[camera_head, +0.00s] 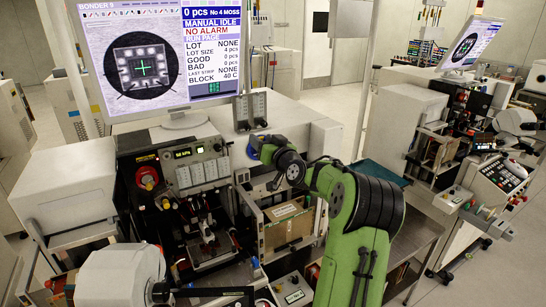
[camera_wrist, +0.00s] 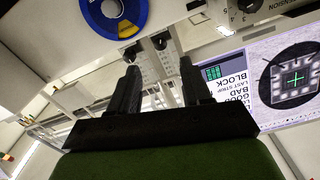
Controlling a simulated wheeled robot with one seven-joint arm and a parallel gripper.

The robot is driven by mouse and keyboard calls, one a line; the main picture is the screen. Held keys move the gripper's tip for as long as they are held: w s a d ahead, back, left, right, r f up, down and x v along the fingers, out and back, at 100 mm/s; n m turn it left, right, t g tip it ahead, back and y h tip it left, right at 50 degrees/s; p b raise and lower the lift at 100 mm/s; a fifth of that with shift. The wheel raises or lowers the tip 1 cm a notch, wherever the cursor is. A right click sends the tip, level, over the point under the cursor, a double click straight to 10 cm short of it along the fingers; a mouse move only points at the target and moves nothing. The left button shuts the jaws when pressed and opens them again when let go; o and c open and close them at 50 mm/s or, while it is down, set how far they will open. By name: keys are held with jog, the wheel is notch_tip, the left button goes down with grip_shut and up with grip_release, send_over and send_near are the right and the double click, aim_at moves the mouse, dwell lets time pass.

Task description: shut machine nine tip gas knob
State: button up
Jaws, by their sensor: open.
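The machine stands at the left in the head view, under a screen (camera_head: 158,55) whose header reads BONDER; its number is hard to make out. In the wrist view, two small black knobs (camera_wrist: 131,53) (camera_wrist: 160,40) sit on the pale panel beyond my fingertips. No label shows which is the tip gas knob. My gripper (camera_wrist: 159,65) is open and empty, its two dark fingers pointing toward these knobs. I cannot see contact with either. In the head view my green arm reaches left over the machine and its wrist hides the fingers.
A blue reel with a yellow part (camera_wrist: 113,16) is close by at the wrist view's upper left. A numbered dial (camera_wrist: 247,5) is at upper right. The screen (camera_wrist: 292,77) shows inverted at right. A cardboard-coloured box (camera_head: 288,222) sits below my wrist. Another bonder stands right.

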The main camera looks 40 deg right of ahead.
jog(key=b+v, duration=0.1)
jog(key=v, duration=0.6)
jog(key=shift+s+b, duration=0.2)
jog(key=shift+b, duration=0.1)
jog(key=shift+w+a, duration=0.1)
jog(key=shift+c, duration=0.6)
jog(key=shift+n, duration=0.8)
jog(key=shift+c, duration=0.8)
jog(key=n+p, duration=0.4)
jog(key=p, duration=0.2)
send_near(249, 129)
jog(key=x, duration=0.8)
